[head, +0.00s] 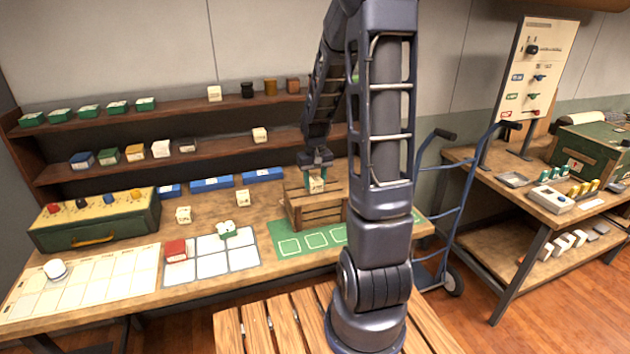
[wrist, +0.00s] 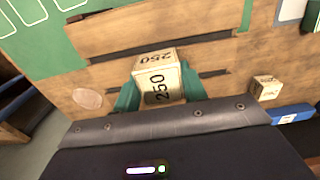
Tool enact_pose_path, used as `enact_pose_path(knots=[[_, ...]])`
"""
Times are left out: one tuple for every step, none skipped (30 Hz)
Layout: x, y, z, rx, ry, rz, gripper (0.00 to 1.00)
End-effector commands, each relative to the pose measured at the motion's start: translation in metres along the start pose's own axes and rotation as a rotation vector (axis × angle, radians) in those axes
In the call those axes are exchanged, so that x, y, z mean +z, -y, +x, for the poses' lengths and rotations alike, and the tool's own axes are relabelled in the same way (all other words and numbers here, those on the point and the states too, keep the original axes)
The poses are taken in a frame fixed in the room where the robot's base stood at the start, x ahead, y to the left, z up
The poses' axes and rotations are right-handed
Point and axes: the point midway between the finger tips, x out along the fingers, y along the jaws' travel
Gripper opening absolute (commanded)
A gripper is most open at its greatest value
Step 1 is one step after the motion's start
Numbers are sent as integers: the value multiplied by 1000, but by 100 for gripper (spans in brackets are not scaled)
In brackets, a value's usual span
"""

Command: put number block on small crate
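The number block (head: 316,185) is a cream cube; in the wrist view the block (wrist: 158,80) shows "250" on two faces. My gripper (head: 316,166) points down with its green fingers on either side of the block, and appears closed on it. In the wrist view the fingers of my gripper (wrist: 160,92) flank the block. The small crate (head: 316,209) is a slatted wooden box on the workbench, directly below the block. In the wrist view the slats of the crate (wrist: 150,35) show beneath. I cannot tell whether the block touches the crate.
Other cream blocks stand on the bench, one (head: 243,198) left of the crate and one (head: 183,215) farther left. A green mat (head: 290,246) lies in front of the crate. Shelves (head: 200,154) with small boxes run behind. A blue hand truck (head: 450,215) stands right of the bench.

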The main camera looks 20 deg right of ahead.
Motion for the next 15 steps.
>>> enact_pose_path(knots=[[0,0,0,0,0,0,50],[0,0,0,0,0,0,56],[0,0,0,0,0,0,64],[0,0,0,0,0,0,64],[0,0,0,0,0,0,64],[0,0,0,0,0,0,64],[0,0,0,0,0,0,64],[0,0,0,0,0,0,64],[0,0,0,0,0,0,64],[0,0,0,0,0,0,64],[0,0,0,0,0,0,64],[0,0,-1,0,0,0,64],[0,0,-2,0,0,0,64],[0,0,-3,0,-1,0,64],[0,0,-6,0,-1,0,64]])
